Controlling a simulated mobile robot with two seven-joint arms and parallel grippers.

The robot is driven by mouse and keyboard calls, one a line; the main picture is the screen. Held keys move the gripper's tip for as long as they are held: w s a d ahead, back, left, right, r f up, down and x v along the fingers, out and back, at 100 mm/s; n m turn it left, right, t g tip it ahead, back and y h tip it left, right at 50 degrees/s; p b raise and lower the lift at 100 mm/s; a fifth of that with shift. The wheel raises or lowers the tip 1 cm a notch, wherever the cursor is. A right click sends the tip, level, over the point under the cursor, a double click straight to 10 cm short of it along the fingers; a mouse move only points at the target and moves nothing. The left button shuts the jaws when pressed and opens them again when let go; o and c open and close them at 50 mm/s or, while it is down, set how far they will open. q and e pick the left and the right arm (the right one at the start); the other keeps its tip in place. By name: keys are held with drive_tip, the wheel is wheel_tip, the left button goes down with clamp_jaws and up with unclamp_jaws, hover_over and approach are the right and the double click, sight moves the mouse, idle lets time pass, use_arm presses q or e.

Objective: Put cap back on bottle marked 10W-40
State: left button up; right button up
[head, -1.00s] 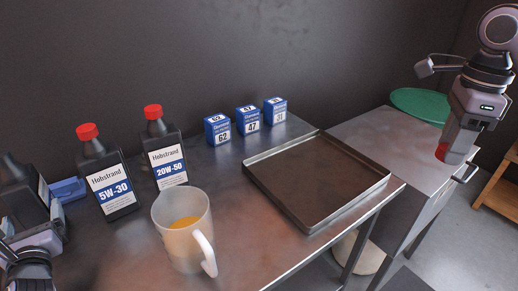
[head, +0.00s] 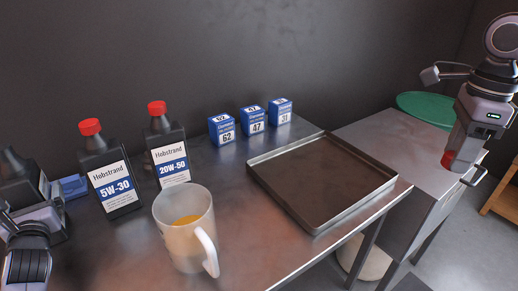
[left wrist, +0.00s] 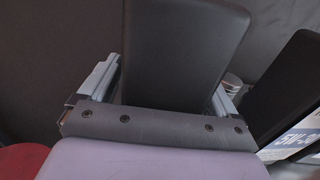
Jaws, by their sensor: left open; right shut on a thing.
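A black bottle (head: 14,166) without a cap stands at the far left of the head view; its label is hidden. My left gripper (head: 32,208) is open at this bottle. In the left wrist view the black bottle (left wrist: 180,55) stands between the spread fingers of my left gripper (left wrist: 165,95). My right gripper (head: 455,150) is shut on a red cap (head: 447,160), held at the right, far from the bottle, in front of the grey cabinet. Red-capped bottles marked 5W-30 (head: 116,187) and 20W-50 (head: 172,166) stand right of the uncapped bottle.
A translucent jug (head: 183,235) with orange liquid stands in front of the capped bottles. Blue boxes (head: 222,130) stand along the back. An empty metal tray (head: 325,180) lies on the table's right part. A green round object (head: 425,103) lies on the cabinet (head: 375,135).

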sight(1, 154)
use_arm(q)
drive_tip(key=shift+c, duration=0.3)
drive_tip(key=shift+r, duration=0.1)
drive_tip(key=c, duration=1.5)
drive_tip(key=shift+r, duration=0.1)
